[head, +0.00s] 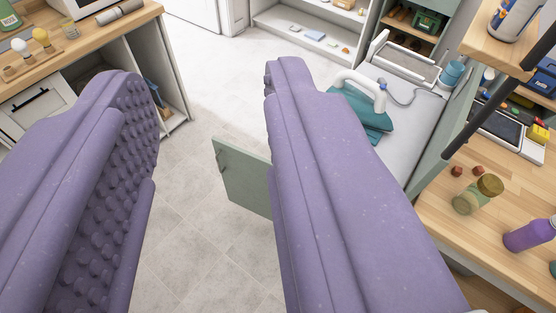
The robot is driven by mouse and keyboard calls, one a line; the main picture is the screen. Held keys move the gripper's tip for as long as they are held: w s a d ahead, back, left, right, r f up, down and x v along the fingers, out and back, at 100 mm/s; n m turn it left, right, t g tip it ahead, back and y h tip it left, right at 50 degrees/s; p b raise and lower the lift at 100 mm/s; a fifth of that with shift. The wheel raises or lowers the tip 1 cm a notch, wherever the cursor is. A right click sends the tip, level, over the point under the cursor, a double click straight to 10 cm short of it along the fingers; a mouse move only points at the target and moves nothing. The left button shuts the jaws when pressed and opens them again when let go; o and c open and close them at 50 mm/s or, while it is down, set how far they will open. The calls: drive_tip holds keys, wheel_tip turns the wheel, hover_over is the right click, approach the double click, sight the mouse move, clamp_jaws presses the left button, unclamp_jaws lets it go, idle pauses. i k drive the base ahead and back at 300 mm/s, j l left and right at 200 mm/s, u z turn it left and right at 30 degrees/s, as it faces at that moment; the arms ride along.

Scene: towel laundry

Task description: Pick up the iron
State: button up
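A white, arched handle that looks like the iron (379,94) stands on a grey-white surface (403,128) at the upper right. A folded teal cloth (364,122) lies at its foot. A thin grey cord runs from it to the right. My right finger hides part of the cloth and the surface, and the iron's soleplate is not clear.
A green cabinet door (243,178) stands open over the tiled floor (190,225). A wooden counter (430,205) at the right holds a jar (478,195) and a purple bottle (530,234). Another counter (95,32) is at the upper left. White shelves (290,38) stand at the back.

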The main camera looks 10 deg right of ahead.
sight(372, 114)
drive_tip(key=i+z, duration=0.15)
drive_tip(key=i, duration=0.35)
drive_tip(key=i+j+z, duration=0.15)
drive_tip(key=i, duration=0.4)
drive_tip(key=i+z, duration=0.2)
drive_tip(key=i, duration=0.3)
drive_tip(key=i+j+z, duration=0.15)
drive_tip(key=i+j, duration=0.15)
drive_tip(key=i, duration=0.2)
